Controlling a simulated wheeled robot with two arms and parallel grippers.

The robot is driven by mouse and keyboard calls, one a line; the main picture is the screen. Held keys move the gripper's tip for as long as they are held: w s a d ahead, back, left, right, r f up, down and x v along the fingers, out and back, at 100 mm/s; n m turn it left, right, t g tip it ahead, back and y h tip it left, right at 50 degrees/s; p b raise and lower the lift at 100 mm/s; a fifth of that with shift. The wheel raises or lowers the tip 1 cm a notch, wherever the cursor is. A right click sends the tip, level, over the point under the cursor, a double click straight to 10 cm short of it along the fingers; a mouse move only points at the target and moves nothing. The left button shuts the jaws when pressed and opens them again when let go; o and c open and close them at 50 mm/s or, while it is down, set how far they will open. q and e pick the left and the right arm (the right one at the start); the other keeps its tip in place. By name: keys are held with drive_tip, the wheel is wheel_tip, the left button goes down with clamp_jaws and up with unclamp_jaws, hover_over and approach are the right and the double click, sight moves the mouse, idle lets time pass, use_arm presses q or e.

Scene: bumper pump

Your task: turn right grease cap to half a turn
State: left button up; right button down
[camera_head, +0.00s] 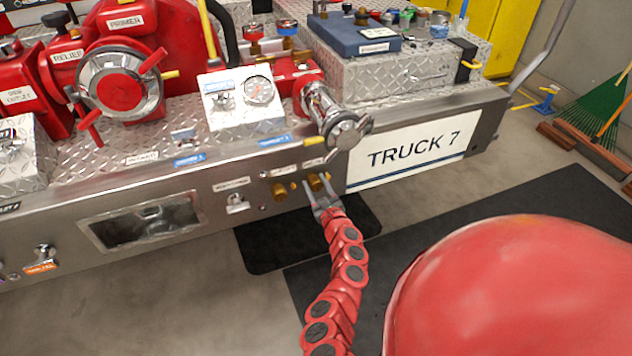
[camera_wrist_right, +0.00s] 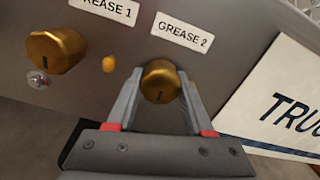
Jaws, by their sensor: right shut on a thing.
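The right grease cap is a brass knob (camera_wrist_right: 160,82) under the "GREASE 2" label on the bumper face. It also shows in the head view (camera_head: 315,183). My right gripper (camera_wrist_right: 160,92) is around it, with one finger on each side, shut on the cap. In the head view my right gripper (camera_head: 319,190) reaches up to the bumper. A dark mark on the cap's face points downward. The left grease cap (camera_wrist_right: 56,52), also brass, sits to the left under "GREASE 1". My left gripper is not in view.
A small orange-yellow fitting (camera_wrist_right: 109,64) lies between the caps. A chrome outlet (camera_head: 340,122) juts out above the right cap. The "TRUCK 7" sign (camera_head: 412,153) is to the right. Dark mats (camera_head: 460,240) cover the floor in front.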

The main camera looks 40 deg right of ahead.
drive_tip(key=shift+m, duration=0.6)
drive_tip(key=shift+c, duration=1.4)
unclamp_jaws()
drive_tip(key=shift+s+a+p, duration=0.2)
drive_tip(key=shift+s+p, duration=0.15)
drive_tip(key=shift+s, duration=0.25)
drive_tip(key=v, duration=1.6)
